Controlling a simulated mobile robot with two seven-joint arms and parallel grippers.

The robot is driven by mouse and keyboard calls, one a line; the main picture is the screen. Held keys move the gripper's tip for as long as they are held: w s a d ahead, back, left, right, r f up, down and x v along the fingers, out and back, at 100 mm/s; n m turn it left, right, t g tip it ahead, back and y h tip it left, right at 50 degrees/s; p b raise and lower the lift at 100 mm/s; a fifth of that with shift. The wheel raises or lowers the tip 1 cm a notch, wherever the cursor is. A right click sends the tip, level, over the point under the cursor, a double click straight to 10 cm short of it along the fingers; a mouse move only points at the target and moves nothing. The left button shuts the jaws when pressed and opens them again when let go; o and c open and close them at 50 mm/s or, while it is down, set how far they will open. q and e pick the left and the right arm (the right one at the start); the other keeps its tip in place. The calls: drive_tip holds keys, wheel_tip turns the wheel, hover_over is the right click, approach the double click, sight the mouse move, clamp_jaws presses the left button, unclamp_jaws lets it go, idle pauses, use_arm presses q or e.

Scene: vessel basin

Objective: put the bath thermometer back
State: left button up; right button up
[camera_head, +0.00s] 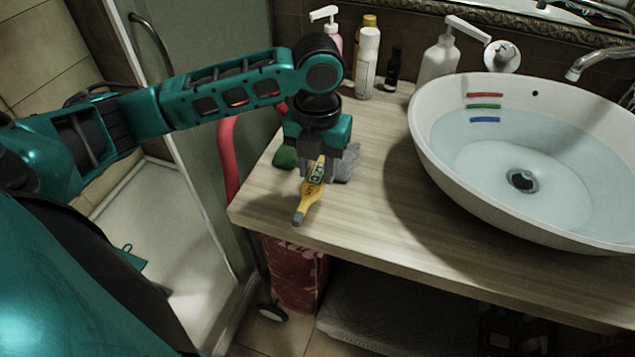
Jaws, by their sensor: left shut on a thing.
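The yellow bath thermometer (311,192) with a grey tip is at the left part of the wooden counter (370,220). My left gripper (318,168) points down over the counter and is shut on the thermometer's upper part. The grey tip points toward the counter's front edge. I cannot tell whether the thermometer touches the counter. A grey thing (347,165) lies just behind and right of it, partly hidden by the gripper. My right gripper is not in view.
A white basin (418,130) with water and red, green and blue marks stands right. Several bottles, including a white one (368,62) and a pump bottle (438,60), stand at the back. A green thing (284,157) is left of the gripper. The counter's front middle is clear.

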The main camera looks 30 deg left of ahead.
sight(318, 185)
use_arm(q)
drive_tip(key=shift+f, duration=2.55)
drive_tip(key=o, duration=1)
drive_tip(key=shift+f, duration=0.1)
drive_tip(key=shift+o, duration=0.2)
wheel_tip(318, 185, up, 12)
drive_tip(key=shift+r, duration=0.15)
